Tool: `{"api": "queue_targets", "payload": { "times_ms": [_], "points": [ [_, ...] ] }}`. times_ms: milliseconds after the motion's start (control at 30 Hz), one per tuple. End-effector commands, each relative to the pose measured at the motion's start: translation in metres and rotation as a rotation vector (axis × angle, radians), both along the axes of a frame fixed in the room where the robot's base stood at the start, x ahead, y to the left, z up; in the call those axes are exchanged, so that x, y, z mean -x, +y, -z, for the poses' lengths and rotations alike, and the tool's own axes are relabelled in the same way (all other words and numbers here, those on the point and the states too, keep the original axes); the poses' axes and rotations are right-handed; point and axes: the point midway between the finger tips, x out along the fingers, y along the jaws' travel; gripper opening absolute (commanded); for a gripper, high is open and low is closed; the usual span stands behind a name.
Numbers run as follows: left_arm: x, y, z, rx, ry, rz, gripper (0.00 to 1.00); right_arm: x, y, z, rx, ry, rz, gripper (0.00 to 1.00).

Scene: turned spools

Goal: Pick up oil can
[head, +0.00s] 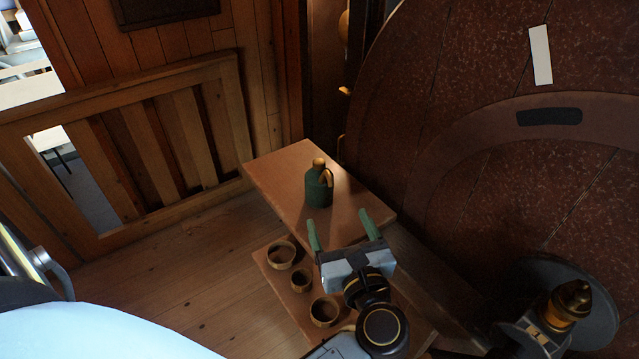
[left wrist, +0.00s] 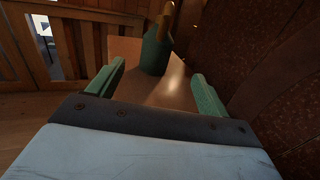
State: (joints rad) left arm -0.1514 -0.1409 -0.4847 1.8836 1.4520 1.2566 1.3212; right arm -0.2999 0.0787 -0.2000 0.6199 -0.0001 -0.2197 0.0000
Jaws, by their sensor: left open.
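The oil can (head: 318,188) is a dark green can with a tan top and handle. It stands upright on the upper wooden shelf (head: 275,165) of a small stand. My left gripper (head: 339,220) is open, with green fingers, at the near side of the shelf and apart from the can. In the left wrist view the can (left wrist: 155,56) stands ahead, between and beyond the two open fingers (left wrist: 157,88). My right gripper is not in view.
A lower shelf (head: 268,268) holds several round wooden bowls, one being a bowl (head: 281,255) at its far end. A slatted wooden railing (head: 150,150) stands to the left. A large reddish-brown curved panel (head: 480,110) rises close on the right. The upper shelf around the can is clear.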

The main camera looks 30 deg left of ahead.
Motion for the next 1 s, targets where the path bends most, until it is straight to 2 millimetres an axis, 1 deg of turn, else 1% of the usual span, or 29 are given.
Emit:
{"api": "queue_targets", "payload": {
  "times_ms": [100, 300, 567, 700, 800, 1000],
  "points": [
    [-0.015, 0.018, -0.004, -0.002, -0.003, -0.005, 0.79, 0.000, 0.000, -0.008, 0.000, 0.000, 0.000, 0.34],
    [-0.040, 0.045, -0.004, -0.006, -0.003, -0.003, 0.79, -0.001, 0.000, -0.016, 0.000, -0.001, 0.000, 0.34],
    [-0.053, 0.061, -0.003, -0.004, -0.001, -0.003, 0.79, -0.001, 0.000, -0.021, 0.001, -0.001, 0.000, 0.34],
    [-0.066, 0.078, -0.007, -0.009, -0.001, -0.003, 0.79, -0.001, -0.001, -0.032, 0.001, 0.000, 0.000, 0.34],
    [-0.075, 0.088, -0.006, -0.008, 0.000, -0.002, 0.79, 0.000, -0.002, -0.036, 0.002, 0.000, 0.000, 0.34],
    [-0.082, 0.097, -0.004, -0.003, 0.000, -0.002, 0.79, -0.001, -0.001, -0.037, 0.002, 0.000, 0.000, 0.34]
  ]
}}
